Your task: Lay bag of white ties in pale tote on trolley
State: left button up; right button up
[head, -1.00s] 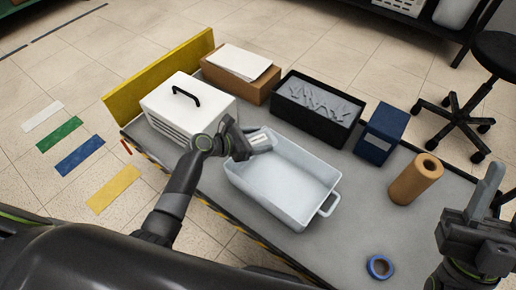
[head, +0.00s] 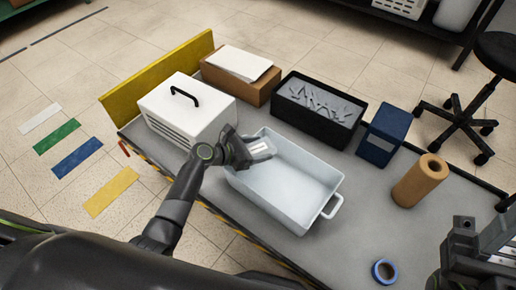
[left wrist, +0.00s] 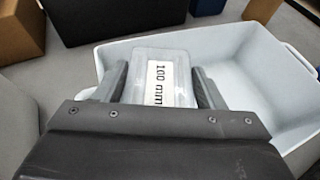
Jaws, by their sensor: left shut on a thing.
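The pale tote (head: 312,215) stands on the grey trolley (head: 350,255), open at the top, with a handle at its right end. Its floor looks empty. My left gripper (head: 258,150) is at the tote's left end and is shut on the bag of white ties (head: 262,147). In the left wrist view the bag (left wrist: 160,75) shows between the two fingers, with a white label reading "100 mm", at the tote's wall (left wrist: 85,60). My right gripper (head: 458,238) is at the lower right edge, partly cut off; its fingers do not show clearly.
A white box with a black handle (head: 187,105) stands left of the tote. Behind are a cardboard box (head: 238,82) and a black bin of grey pieces (head: 318,110). A blue box (head: 384,135), brown roll (head: 419,182) and blue tape (head: 384,271) are to the right.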

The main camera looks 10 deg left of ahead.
pick_arm(q)
jog(key=shift+f, duration=0.6)
jog(key=o, duration=1)
